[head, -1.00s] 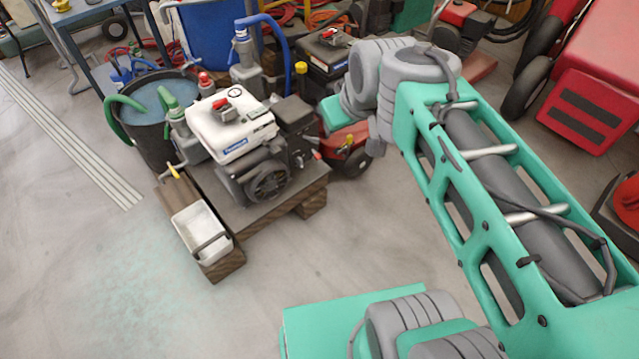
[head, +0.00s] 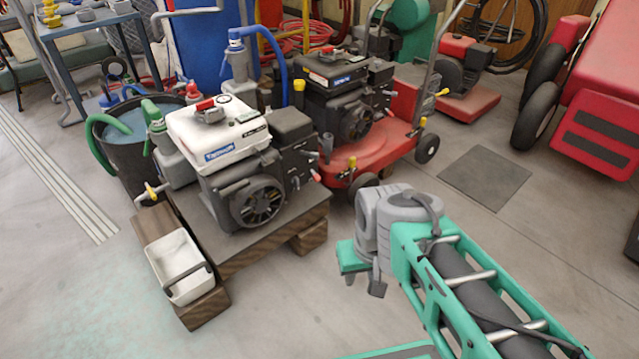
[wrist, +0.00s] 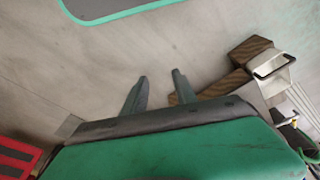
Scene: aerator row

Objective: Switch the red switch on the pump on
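The pump (head: 222,147), a motor unit with a white top, stands on a low wooden pallet (head: 255,242) at the left of the head view. A red part (head: 205,104) sits on its white top, and a small red-tipped lever (head: 315,175) sticks out at its right side. I cannot tell which is the switch or how it is set. My gripper (head: 364,283) hangs over the floor to the right of the pallet, apart from the pump. In the wrist view its two fingers (wrist: 160,77) are apart with nothing between them; the pump's body is not clearly visible there.
A similar black motor unit (head: 345,95) sits on a red wheeled cart (head: 375,148) behind. A white bin (head: 180,268) stands at the pallet's front left. A black tub (head: 125,150) with a green hose is at the left. The floor in front is clear.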

